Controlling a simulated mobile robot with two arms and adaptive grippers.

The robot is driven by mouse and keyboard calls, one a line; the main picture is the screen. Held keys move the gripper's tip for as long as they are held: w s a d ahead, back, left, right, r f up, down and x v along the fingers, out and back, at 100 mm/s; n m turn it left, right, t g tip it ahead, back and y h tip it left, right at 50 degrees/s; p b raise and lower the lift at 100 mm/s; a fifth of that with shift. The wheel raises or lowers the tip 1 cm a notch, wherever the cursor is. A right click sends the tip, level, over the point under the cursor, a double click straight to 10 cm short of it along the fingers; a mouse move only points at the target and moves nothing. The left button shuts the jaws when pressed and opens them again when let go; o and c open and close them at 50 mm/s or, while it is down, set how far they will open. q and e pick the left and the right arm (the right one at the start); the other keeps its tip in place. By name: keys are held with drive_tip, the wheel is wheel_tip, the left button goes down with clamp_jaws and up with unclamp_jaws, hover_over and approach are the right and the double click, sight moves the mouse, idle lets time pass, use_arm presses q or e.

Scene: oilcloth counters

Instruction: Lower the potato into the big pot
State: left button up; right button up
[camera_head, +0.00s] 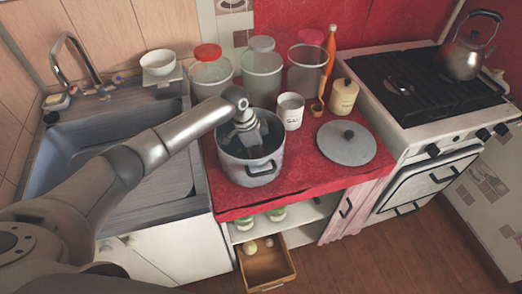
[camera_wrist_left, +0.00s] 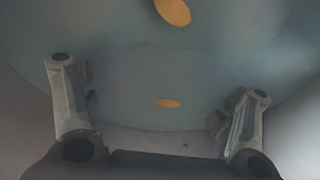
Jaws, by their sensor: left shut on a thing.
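The big pot (camera_head: 250,172) is a grey metal pot with side handles, on the red oilcloth counter. My left gripper (camera_head: 248,138) reaches down into its mouth from above. In the left wrist view my left gripper (camera_wrist_left: 158,105) has a finger at each side, against a blue-grey surface inside the pot. A small orange-yellow patch of the potato (camera_wrist_left: 168,103) shows between the fingers; the rest of it and the contact are hidden. Another orange-yellow piece (camera_wrist_left: 173,12) shows at the top edge; I cannot tell what it is. My right gripper is not in view.
A white mug (camera_head: 290,112) stands close right of the pot, and a grey lid (camera_head: 346,143) lies further right. Several canisters (camera_head: 261,78) stand behind. The sink (camera_head: 110,150) is at left, the stove (camera_head: 430,90) at right. An open drawer (camera_head: 267,272) juts out below.

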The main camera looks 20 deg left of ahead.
use_arm(q)
drive_tip(key=o, duration=1.1)
drive_tip(key=shift+r, duration=0.1)
drive_tip(key=v, duration=1.2)
drive_tip(key=shift+s, duration=0.1)
